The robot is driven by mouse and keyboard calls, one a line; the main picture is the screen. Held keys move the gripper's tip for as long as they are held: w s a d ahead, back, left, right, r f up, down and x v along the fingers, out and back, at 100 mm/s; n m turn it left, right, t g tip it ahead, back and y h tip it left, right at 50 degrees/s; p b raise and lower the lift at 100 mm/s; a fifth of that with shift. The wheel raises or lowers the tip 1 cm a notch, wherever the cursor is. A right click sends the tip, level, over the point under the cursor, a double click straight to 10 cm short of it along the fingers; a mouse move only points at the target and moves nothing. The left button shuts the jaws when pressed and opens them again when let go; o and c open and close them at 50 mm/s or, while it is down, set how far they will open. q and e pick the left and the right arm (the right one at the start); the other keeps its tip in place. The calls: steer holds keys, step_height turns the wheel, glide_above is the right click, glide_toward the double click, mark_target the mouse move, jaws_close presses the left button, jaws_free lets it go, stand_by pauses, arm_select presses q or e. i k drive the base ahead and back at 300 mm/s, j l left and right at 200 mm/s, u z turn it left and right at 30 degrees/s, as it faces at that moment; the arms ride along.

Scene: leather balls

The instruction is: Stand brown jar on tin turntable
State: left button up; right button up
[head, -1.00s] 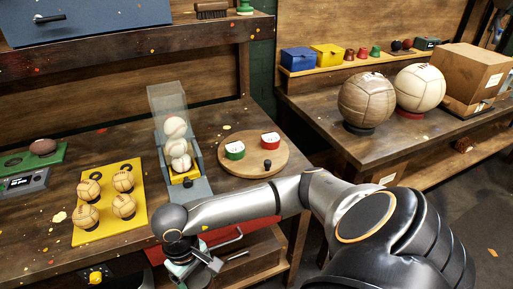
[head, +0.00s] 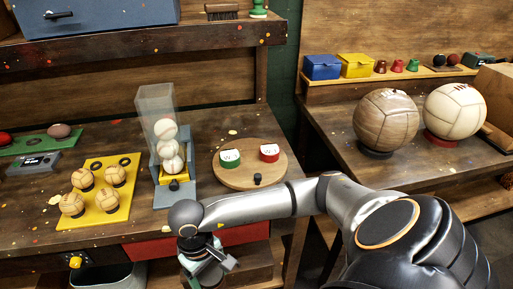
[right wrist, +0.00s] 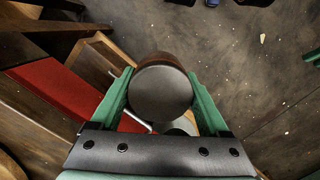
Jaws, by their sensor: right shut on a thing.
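The turntable (head: 235,180) is a round wooden disc on the bench, with a green tin (head: 230,158), a red tin (head: 269,153) and a small dark knob at its front. My right gripper (head: 208,265) is low in front of the bench, below and left of the turntable. In the right wrist view its green fingers (right wrist: 160,97) are shut on the brown jar (right wrist: 160,59), seen end-on with a dark grey round face towards the camera. My left gripper is not in view.
A ball rack with a clear chute (head: 165,120) stands left of the turntable. A yellow board (head: 97,215) holds several small balls. A red drawer (head: 245,235) is under the bench front, near my right gripper. Two large balls stand on the right bench (head: 400,175).

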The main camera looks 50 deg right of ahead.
mark_target(252, 168)
steer(key=k+l+u, duration=0.1)
steer(key=l, duration=0.3)
steer(key=k+l+u, duration=0.1)
steer(key=l, duration=0.25)
steer(key=k+l, duration=0.3)
steer(key=k+l+u, duration=0.15)
steer(key=l, duration=0.25)
